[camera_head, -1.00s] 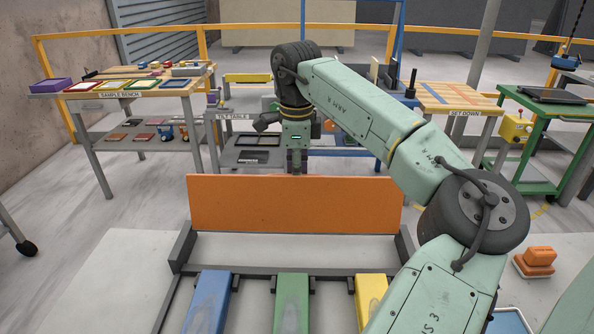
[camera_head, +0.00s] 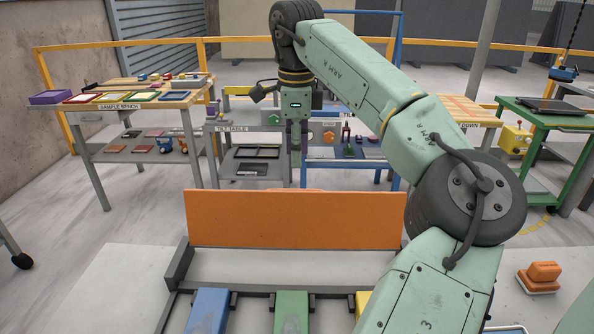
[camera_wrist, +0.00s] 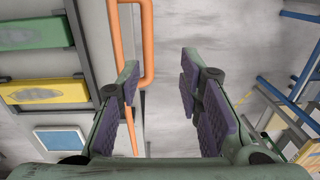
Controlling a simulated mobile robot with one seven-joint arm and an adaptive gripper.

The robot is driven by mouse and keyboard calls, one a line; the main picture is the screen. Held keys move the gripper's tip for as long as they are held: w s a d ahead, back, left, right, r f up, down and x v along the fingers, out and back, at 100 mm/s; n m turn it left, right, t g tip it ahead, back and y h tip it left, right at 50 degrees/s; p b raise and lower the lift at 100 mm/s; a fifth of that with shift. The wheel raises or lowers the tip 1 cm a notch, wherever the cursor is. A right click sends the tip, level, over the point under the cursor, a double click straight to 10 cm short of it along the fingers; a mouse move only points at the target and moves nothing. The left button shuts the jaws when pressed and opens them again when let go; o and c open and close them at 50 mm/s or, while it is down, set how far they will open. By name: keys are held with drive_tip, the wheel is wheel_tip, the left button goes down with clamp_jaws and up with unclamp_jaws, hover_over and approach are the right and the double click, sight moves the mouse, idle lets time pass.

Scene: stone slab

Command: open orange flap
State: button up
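The orange flap (camera_head: 295,219) is a wide panel standing upright at the back of a dark frame in the head view. In the wrist view the flap (camera_wrist: 116,40) shows nearly edge-on as a thin orange strip, with an orange bar handle (camera_wrist: 149,45) on its side. My gripper (camera_head: 296,158) hangs pointing down above the flap's top edge, seemingly on its far side. In the wrist view my gripper (camera_wrist: 160,80) is open and empty, with the bar handle between its fingers' line of view and the left finger. Whether anything touches is unclear.
Blue (camera_head: 209,311), green (camera_head: 291,312) and yellow (camera_head: 362,301) panels lie in front of the flap. Behind stand the sample bench (camera_head: 130,95), the tilt table (camera_head: 235,126) and a blue frame (camera_head: 350,167). An orange block (camera_head: 541,275) lies at right. Floor behind the flap looks clear.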

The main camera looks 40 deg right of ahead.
wheel_tip(320, 180, up, 3)
drive_tip(key=shift+f, duration=0.15)
drive_tip(key=shift+s, duration=0.1)
idle(0.3)
